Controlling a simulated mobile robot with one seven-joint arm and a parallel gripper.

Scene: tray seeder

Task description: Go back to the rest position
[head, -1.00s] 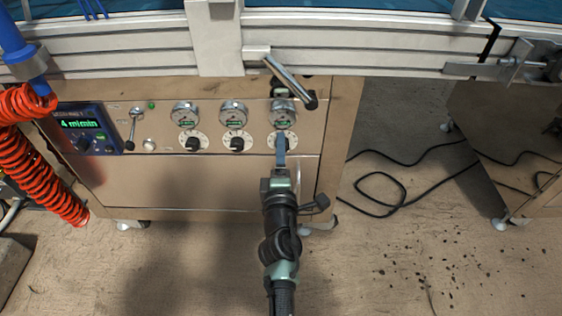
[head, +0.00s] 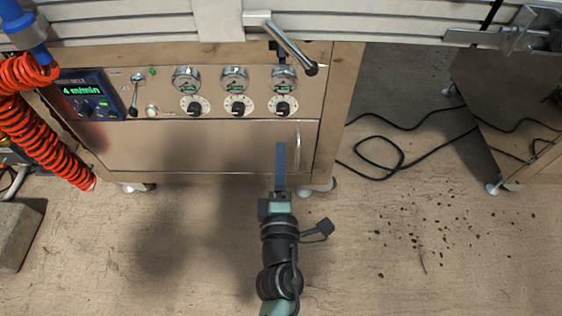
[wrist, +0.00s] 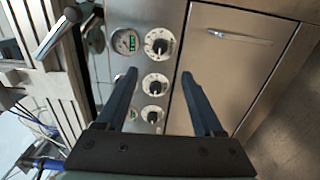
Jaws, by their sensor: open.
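My gripper (head: 280,164) is in front of the seeder's steel cabinet, below the row of black dial knobs, with bare floor under my arm. In the wrist view my gripper (wrist: 160,88) shows two blue fingers spread apart with nothing between them. The right knob (head: 283,107) and the middle knob (head: 237,106) are clear of the fingers in the head view. In the wrist view the knobs (wrist: 158,46) and gauges appear beyond the fingers, partly covered by the left one.
A metal lever with a black tip (head: 291,45) juts out from the rail above the gauges. A red coiled hose (head: 45,130) hangs at the left beside the digital display (head: 88,94). A black cable (head: 385,160) lies on the floor at the right. The front floor is open.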

